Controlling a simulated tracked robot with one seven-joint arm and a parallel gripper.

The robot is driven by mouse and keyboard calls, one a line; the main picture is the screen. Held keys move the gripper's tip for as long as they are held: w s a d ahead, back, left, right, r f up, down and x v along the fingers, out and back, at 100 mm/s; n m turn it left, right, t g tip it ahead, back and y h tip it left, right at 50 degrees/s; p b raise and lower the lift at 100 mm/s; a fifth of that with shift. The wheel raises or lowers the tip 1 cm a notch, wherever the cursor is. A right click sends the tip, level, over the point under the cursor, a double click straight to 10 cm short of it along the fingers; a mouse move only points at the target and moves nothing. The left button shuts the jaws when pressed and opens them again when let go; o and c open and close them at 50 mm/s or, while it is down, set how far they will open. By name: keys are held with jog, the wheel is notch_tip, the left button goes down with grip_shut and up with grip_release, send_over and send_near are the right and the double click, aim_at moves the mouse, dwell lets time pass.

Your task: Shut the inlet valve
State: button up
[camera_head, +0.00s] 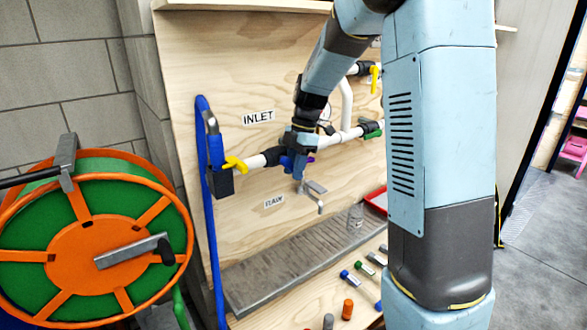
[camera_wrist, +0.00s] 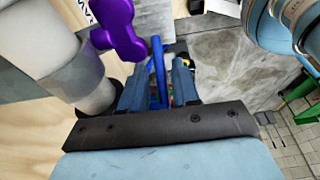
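A yellow valve handle (camera_head: 235,163) sits below the INLET label (camera_head: 258,117) on the plywood board, where the blue hose side meets the white pipe (camera_head: 258,161). My gripper (camera_head: 298,170) is at the pipe to the right of the yellow handle, apart from it. In the wrist view my gripper (camera_wrist: 158,85) has its two fingers apart, with a gap between them. A blue bar-like strip (camera_wrist: 157,65) shows in the gap; it looks like something farther off, and I see no grip on it. A purple handle (camera_wrist: 118,30) is beside the fingers, by the white pipe.
A blue hose (camera_head: 208,220) runs down the board's left edge. An orange and green hose reel (camera_head: 95,262) stands at left. A tap (camera_head: 315,190) and RAW label (camera_head: 273,201) are below the pipe. A grey ribbed tray (camera_head: 300,260) and several small coloured parts lie below.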

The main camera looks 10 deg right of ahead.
jog(key=shift+o, duration=0.4)
jog(key=shift+d+r, duration=0.1)
jog(key=shift+r, duration=0.2)
jog(key=v, duration=1.3)
